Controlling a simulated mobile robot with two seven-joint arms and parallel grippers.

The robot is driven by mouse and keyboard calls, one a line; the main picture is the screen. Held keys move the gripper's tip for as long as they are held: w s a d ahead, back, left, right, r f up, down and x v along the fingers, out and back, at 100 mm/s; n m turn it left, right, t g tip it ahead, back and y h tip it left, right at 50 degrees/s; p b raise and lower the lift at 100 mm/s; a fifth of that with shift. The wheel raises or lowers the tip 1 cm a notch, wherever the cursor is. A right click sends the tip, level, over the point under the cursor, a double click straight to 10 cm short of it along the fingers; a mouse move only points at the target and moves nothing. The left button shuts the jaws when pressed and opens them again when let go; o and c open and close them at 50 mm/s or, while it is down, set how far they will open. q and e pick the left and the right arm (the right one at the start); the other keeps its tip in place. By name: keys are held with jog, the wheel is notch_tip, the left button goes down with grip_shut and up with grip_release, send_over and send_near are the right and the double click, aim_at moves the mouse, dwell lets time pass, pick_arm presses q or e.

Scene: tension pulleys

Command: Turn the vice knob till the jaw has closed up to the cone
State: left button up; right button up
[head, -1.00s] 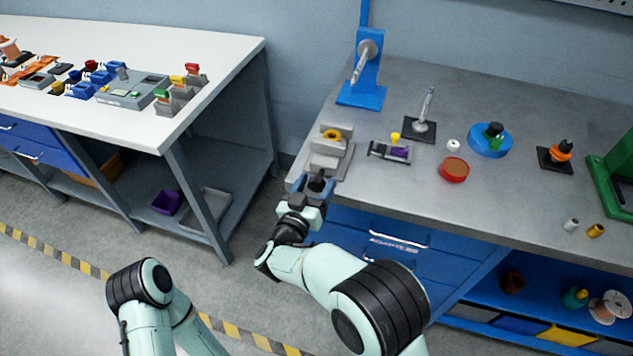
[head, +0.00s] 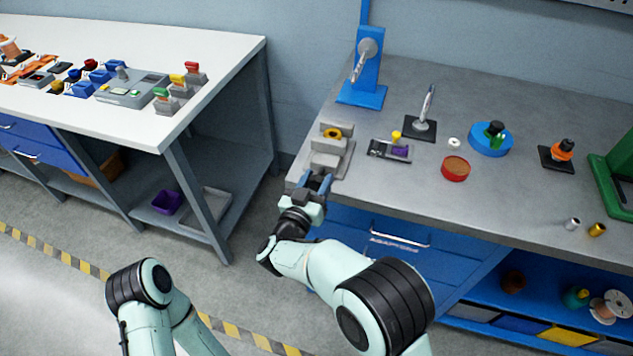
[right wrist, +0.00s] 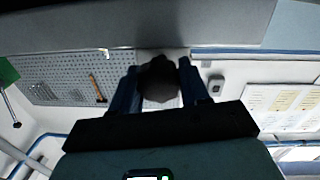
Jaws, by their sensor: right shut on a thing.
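The grey vice (head: 328,160) stands at the left front corner of the grey bench. A yellow round piece (head: 332,133), which I take for the cone, sits in its rear part. From this angle I cannot tell how wide the gap between jaw and cone is. My right gripper (head: 318,182) is at the vice's front end, at the bench edge, shut on the vice knob. In the right wrist view the dark knob (right wrist: 159,80) shows between the two blue fingers (right wrist: 160,88). My left arm shows at the lower left, but its gripper is out of view.
Right of the vice are a small fixture with yellow and purple parts (head: 390,148), a black-based rod (head: 421,127) and a red round dish (head: 455,169). A blue stand (head: 362,95) rises behind. A white table (head: 215,75) is across a gap on the left.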

jog(key=m+b, duration=0.2)
jog(key=m, duration=0.1)
jog(key=shift+d+f, duration=0.1)
jog(key=shift+f, duration=0.05)
pick_arm(q)
jog(key=shift+w+f+t+b, duration=0.1)
jog(key=shift+w+f+b, duration=0.2)
jog(key=shift+f, duration=0.3)
jog(key=shift+w+f+t+b, duration=0.1)
jog(key=shift+w+f+b, duration=0.1)
jog(key=shift+f+b, duration=0.3)
jog(key=shift+w+f+t+b, duration=0.1)
jog(key=shift+w+f+b, duration=0.15)
jog(key=shift+f, duration=0.4)
pick_arm(e)
jog(key=shift+m+y, duration=0.3)
jog(key=shift+m, duration=1.3)
jog(key=o, duration=1)
jog(key=shift+s, duration=0.1)
pick_arm(q)
jog(key=shift+s+r, duration=0.1)
jog(key=shift+r, duration=0.05)
pick_arm(e)
jog(key=v, duration=1.3)
jog(key=shift+s+r, duration=0.15)
jog(key=shift+r, duration=0.1)
